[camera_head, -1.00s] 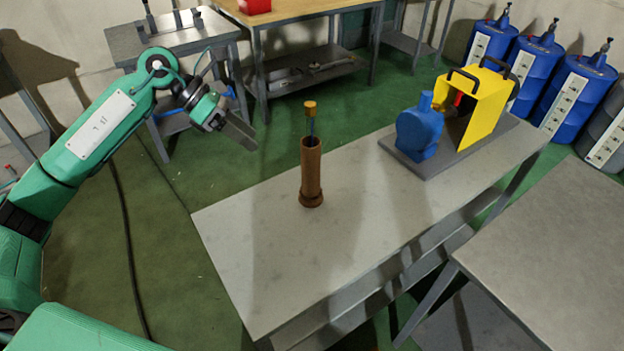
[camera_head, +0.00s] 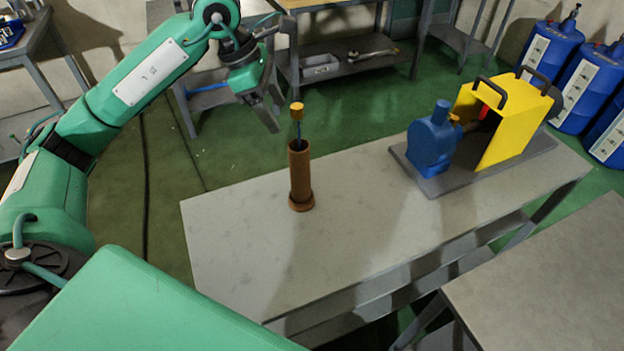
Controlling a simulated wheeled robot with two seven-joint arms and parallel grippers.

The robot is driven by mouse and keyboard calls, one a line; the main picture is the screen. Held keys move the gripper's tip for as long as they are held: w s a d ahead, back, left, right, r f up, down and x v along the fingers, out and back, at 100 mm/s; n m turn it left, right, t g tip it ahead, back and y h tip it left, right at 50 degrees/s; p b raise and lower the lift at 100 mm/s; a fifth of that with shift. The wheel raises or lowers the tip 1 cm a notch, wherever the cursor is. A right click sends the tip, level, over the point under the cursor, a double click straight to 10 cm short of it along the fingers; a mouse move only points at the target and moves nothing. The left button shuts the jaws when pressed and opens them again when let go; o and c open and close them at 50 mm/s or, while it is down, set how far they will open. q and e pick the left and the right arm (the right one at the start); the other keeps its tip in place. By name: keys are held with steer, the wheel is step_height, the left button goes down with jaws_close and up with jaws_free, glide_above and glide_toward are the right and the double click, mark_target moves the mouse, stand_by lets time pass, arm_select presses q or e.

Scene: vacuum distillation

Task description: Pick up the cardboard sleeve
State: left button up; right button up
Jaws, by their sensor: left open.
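The cardboard sleeve (camera_head: 300,178) is a brown upright tube with a wider foot, standing on the grey table (camera_head: 235,250). A thin dark rod with an orange-yellow cap (camera_head: 297,109) sticks up out of its open top. My left gripper (camera_head: 274,112) is open and empty. It is up and to the left of the sleeve's top in the picture, apart from it, fingers pointing down. My right gripper is not in view.
A yellow housing (camera_head: 508,122) with black handles and a blue pump-like part (camera_head: 431,140) sit on a dark plate at the table's right end. Blue drums (camera_head: 545,50) stand behind. The table around the sleeve is clear.

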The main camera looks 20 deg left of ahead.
mark_target(290, 145)
arm_select(q)
steer(key=x, duration=0.6)
steer(key=shift+s+a+f+p, duration=0.1)
steer(key=shift+s+p, duration=0.1)
steer(key=shift+p, duration=0.2)
steer(key=shift+w+f, duration=0.1)
steer(key=shift+f, duration=0.65)
steer(key=p+x, duration=0.1)
steer(key=x, duration=0.3)
steer(key=shift+f+p, duration=0.15)
steer(key=shift+p, duration=0.25)
steer(key=shift+f, duration=0.15)
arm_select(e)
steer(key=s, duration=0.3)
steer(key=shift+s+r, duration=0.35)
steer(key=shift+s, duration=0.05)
